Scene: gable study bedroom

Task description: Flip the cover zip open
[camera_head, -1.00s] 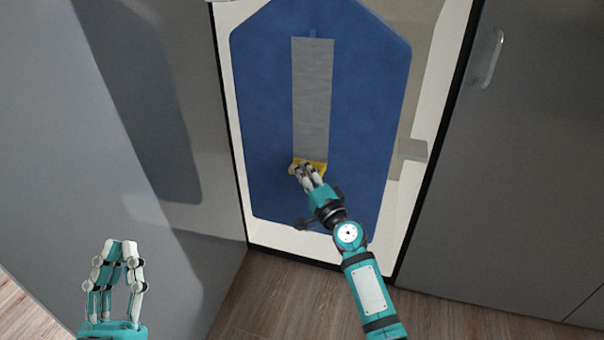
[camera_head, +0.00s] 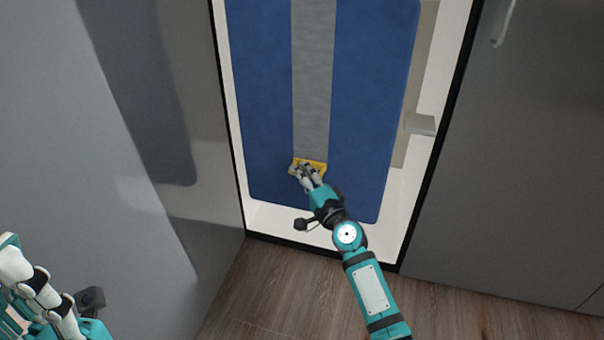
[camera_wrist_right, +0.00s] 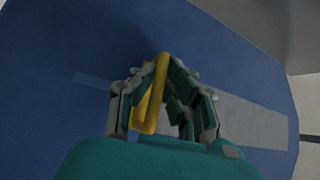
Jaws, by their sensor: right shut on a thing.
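A tall blue cover (camera_head: 265,110) hangs upright in a wardrobe. A grey strip (camera_head: 312,80) runs down its middle to a yellow pull (camera_head: 322,164) near the lower part. My right gripper (camera_head: 307,175) is shut on the yellow pull, which also shows between the fingers in the right wrist view (camera_wrist_right: 150,105). There the grey strip (camera_wrist_right: 255,120) lies on the right side of the fingers, and a short paler blue band (camera_wrist_right: 92,80) lies on the left. My left gripper (camera_head: 40,295) is at the lower left, cut off by the edge, away from the cover.
The wardrobe's pale floor (camera_head: 300,225) and dark frame surround the cover. A grey panel (camera_head: 130,200) stands on the left. A grey door (camera_head: 520,170) with a metal handle (camera_head: 504,22) stands on the right. Bare wooden floor (camera_head: 270,290) lies in front.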

